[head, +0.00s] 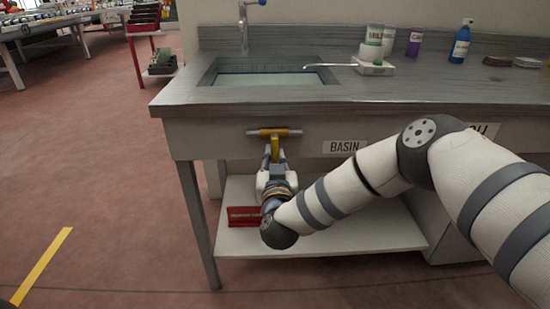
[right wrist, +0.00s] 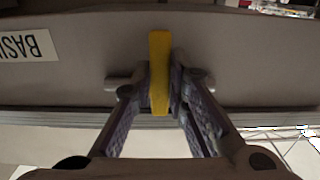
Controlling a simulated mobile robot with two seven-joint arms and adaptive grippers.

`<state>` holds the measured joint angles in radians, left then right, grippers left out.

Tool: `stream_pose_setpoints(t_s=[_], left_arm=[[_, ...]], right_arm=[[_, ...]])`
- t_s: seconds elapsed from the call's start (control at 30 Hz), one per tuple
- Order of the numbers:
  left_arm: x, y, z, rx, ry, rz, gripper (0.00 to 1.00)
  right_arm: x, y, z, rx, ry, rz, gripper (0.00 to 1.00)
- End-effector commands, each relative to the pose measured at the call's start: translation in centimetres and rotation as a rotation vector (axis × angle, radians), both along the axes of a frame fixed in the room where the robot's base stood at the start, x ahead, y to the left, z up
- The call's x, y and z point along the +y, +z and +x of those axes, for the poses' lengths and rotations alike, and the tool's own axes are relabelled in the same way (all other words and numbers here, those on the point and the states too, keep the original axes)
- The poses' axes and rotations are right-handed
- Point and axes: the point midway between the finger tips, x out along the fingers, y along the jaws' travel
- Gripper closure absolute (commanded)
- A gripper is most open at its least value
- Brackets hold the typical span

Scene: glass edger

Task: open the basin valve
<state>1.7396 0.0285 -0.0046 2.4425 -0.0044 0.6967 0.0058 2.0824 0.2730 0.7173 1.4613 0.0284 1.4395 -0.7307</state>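The basin valve has a short horizontal pipe body (head: 254,133) on the front panel under the basin, left of the BASIN label (head: 344,146). Its yellow lever handle (head: 275,147) points down from the pipe, across it. In the right wrist view the yellow handle (right wrist: 159,60) stands between the fingertips of my right gripper (right wrist: 163,85). The fingers are closed in on both sides and appear to touch it. In the head view my right gripper (head: 275,160) reaches up to the handle from below. My left gripper is not in view.
The basin (head: 268,78) is sunk in the counter (head: 430,88) above, with a faucet (head: 243,28). A red box (head: 243,216) sits on the lower shelf (head: 350,238), close to my right wrist. A table leg (head: 198,220) stands left of it. Open floor lies left.

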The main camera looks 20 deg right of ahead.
Motion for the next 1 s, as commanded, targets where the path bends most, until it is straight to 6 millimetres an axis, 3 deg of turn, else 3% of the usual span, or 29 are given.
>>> stream_pose_setpoints(t_s=[0.47, 1.0], left_arm=[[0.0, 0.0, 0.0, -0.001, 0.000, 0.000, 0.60], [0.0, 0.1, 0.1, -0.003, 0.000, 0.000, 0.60]], right_arm=[[0.2, 0.0, 0.0, -0.017, 0.000, 0.059, 1.00], [1.4, 0.3, 0.4, -0.115, -0.001, 0.401, 1.00]])
